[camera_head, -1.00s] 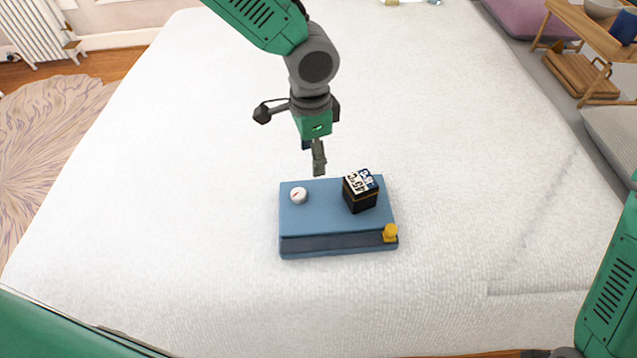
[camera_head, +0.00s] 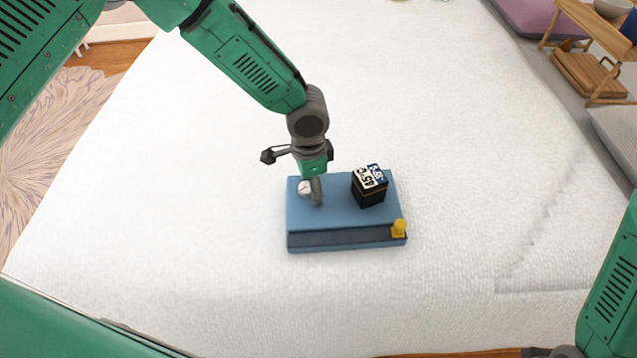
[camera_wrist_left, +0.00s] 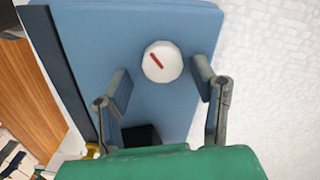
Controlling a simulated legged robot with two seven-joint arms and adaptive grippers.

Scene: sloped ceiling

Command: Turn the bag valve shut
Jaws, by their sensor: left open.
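The blue bag (camera_head: 335,213) lies flat on the white bed. Its valve is a round white knob with a red mark, seen at the bag's upper left as a white valve (camera_head: 304,188). In the left wrist view the valve (camera_wrist_left: 162,62) sits ahead of and between the fingers, with clear space on both sides. My left gripper (camera_head: 316,200) is open and empty, pointing down over the bag beside the valve; it also shows in the wrist view (camera_wrist_left: 160,88). My right gripper's fingers are not seen; only part of that arm shows at the lower right.
A black box with a white and blue top (camera_head: 369,187) stands on the bag's right half. A yellow knob (camera_head: 399,229) is at the bag's lower right corner. The bed (camera_head: 450,140) around the bag is clear. A wooden rack (camera_head: 592,50) stands at the far right.

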